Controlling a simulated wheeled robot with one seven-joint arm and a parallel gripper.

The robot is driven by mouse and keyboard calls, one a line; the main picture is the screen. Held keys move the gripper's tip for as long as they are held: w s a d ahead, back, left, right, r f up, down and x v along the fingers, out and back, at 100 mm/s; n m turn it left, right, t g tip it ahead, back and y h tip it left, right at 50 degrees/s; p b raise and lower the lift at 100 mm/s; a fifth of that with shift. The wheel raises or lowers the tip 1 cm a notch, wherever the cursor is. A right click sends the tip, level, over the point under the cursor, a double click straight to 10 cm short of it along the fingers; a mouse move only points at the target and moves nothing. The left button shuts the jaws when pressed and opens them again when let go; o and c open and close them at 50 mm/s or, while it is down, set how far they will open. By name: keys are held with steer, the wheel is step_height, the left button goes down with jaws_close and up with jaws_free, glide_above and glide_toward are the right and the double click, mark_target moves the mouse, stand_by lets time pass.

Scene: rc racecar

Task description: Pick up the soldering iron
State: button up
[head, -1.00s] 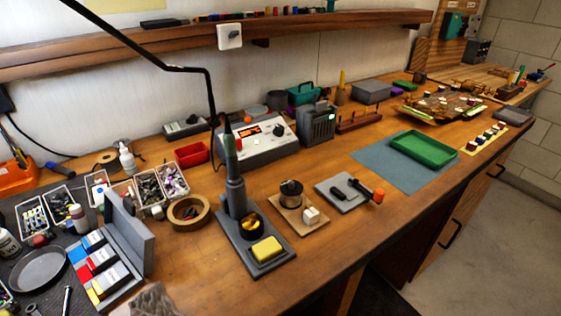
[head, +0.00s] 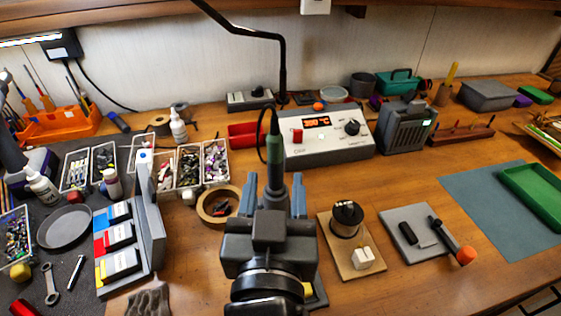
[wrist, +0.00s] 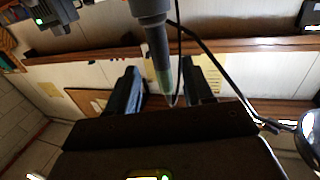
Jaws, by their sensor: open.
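The soldering iron (head: 274,145) has a green handle with a dark cord at its top and stands upright in a grey holder (head: 274,187). My gripper (head: 272,192) is open, and in the head view its two blue-grey fingers show on either side of the holder, below the green handle. My gripper hides most of the stand's base and the yellow sponge.
The soldering station (head: 328,138) stands behind the iron. A tape roll (head: 206,203) lies to the left, and a solder spool (head: 346,219) stands to the right. A black lamp arm (head: 284,60) hangs over the back.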

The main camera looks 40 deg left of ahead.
mark_target(275, 170)
steer(key=p+x, duration=0.1)
steer(key=x, duration=0.4)
steer(key=shift+w+a+p, duration=0.1)
steer(key=shift+p, duration=0.25)
steer(key=c, duration=0.9)
step_height(275, 170, up, 18)
steer(key=shift+f, duration=0.1)
stand_by(0.4)
